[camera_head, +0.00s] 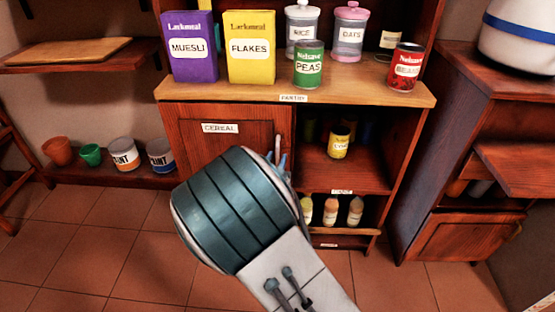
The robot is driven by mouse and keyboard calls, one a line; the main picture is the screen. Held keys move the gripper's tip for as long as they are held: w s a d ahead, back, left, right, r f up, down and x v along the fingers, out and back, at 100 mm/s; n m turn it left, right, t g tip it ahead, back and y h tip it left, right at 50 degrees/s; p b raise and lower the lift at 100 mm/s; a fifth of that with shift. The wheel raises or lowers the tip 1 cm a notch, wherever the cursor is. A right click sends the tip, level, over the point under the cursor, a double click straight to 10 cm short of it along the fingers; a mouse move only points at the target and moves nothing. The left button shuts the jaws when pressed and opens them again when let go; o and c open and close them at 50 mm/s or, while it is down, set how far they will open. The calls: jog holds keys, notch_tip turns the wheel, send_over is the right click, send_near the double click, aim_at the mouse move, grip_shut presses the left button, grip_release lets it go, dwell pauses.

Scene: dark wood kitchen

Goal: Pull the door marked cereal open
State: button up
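The cereal door (225,134) is a reddish wood cabinet front under the pantry counter. It carries a white label reading CEREAL and looks closed. A pale upright handle (277,149) stands at its right edge. My arm's large teal-banded link covers the lower part of the door. My gripper (283,163) is mostly hidden behind that link. Only a small blue-grey part of it shows beside the handle. I cannot tell whether it touches the handle or whether its fingers are open.
Open shelves right of the door hold a yellow can (339,142) and several small bottles (331,211). The counter (300,90) above bears boxes, jars and cans. Pots and paint tins stand on a low shelf (122,174) at left. Tiled floor (100,245) is clear in front.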

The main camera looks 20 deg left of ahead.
jog(key=shift+w, duration=1.15)
grip_shut()
jog(key=shift+s+a, duration=0.1)
jog(key=shift+s, duration=0.05)
